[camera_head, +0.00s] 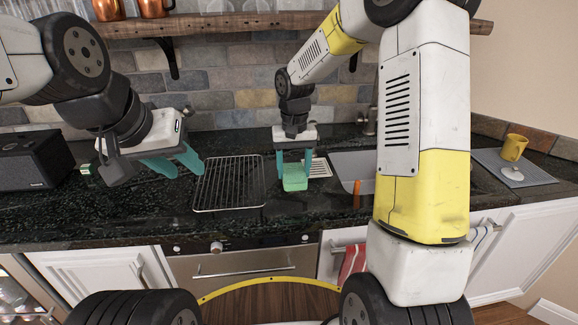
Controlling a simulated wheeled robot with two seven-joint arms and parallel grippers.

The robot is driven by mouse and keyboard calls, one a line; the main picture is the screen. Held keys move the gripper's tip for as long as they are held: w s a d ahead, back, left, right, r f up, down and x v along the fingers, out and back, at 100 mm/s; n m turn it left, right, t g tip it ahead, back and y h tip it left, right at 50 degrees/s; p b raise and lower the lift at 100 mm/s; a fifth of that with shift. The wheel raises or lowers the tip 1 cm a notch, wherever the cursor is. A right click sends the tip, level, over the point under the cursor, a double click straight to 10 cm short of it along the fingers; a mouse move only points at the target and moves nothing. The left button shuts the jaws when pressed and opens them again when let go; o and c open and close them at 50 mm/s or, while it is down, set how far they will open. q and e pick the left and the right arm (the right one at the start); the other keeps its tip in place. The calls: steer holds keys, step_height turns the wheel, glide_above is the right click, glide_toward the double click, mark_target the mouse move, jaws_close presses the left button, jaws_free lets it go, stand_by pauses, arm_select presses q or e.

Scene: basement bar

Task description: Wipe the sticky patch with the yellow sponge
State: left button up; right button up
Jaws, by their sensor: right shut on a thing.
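My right gripper (294,172) is shut on a small block that looks like the sponge (295,184). Its visible faces look green, not yellow. It is at the dark speckled counter (100,222), just right of the wire rack; I cannot tell whether it touches the surface. My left gripper (180,168) is at the left, with its teal fingers apart and nothing between them, near the rack's left edge. I cannot make out the sticky patch on the dark counter.
A wire rack (230,183) lies left of the sponge. A black speaker (35,160) stands far left. An orange upright item (357,194) is right of the sponge, by the sink (352,165). A yellow mug (514,147) stands on a grey mat (535,174) at right.

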steer(key=shift+r, duration=2)
